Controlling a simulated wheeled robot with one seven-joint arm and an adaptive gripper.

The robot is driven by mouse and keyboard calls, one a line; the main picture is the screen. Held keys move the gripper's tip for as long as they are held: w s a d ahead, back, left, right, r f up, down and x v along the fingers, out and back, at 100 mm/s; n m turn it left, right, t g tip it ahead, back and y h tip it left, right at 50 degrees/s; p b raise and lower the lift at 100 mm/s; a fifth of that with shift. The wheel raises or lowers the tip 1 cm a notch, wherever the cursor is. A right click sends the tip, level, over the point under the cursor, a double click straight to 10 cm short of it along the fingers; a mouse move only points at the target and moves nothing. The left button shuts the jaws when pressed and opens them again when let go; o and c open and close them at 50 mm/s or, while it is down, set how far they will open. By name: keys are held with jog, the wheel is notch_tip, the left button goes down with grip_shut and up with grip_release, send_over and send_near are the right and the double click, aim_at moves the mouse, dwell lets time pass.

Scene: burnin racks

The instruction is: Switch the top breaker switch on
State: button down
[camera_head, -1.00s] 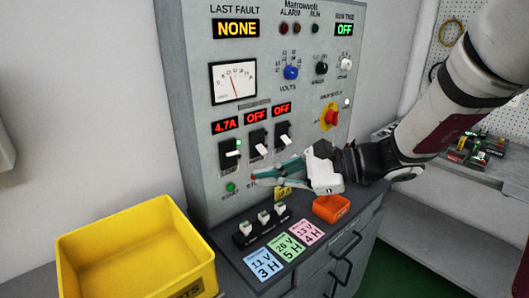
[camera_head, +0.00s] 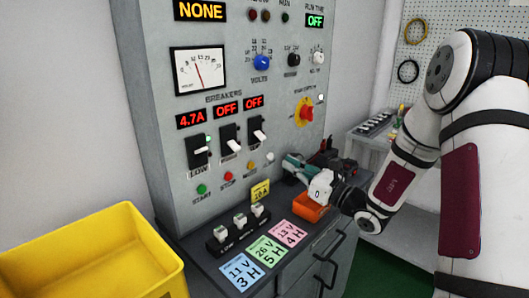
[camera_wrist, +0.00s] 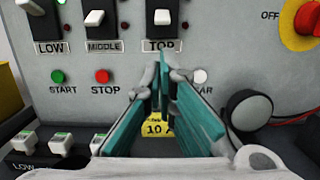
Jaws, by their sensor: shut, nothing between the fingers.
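The grey panel holds three breakers in a row. The top breaker (camera_head: 258,130), labelled TOP, is the rightmost, and its display (camera_head: 254,103) reads OFF. In the wrist view its white lever (camera_wrist: 162,18) hangs low in the black housing. The middle breaker (camera_head: 230,138) also reads OFF. The low breaker (camera_head: 198,151) reads 4.7A, and its lever sits higher. My gripper (camera_head: 288,162) is shut and empty, below and to the right of the top breaker. In the wrist view its teal fingers (camera_wrist: 163,72) meet just below the TOP label, clear of the lever.
START, STOP and other buttons (camera_wrist: 101,76) line the panel under the breakers. A red emergency knob (camera_head: 306,111) is to the right. An orange tray (camera_head: 309,208), a yellow card (camera_head: 260,191) and a block of small switches (camera_head: 224,244) sit on the ledge. A yellow bin (camera_head: 95,285) stands left.

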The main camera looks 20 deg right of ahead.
aim_at(254, 144)
jog(key=x, duration=1)
jog(key=shift+a+r, duration=0.1)
jog(key=shift+r, duration=0.05)
jog(key=shift+s+r+g+p, duration=0.1)
jog(key=shift+s+g+p, duration=0.15)
jog(key=shift+p, duration=0.2)
jog(key=shift+s+d+r+g+h+p, duration=0.25)
jog(key=shift+g+h+p, duration=0.35)
jog(key=shift+p, duration=0.45)
jog(key=g+p, duration=0.1)
jog(key=p, duration=0.1)
jog(key=r+g+h+p, duration=0.1)
jog(key=g+p, duration=0.1)
jog(key=r+g+h+p, duration=0.1)
jog(key=p, duration=0.2)
jog(key=shift+s+d+r, duration=0.25)
jog(key=shift+s+d, duration=0.05)
jog(key=shift+s, duration=0.1)
jog(key=shift+r, duration=0.1)
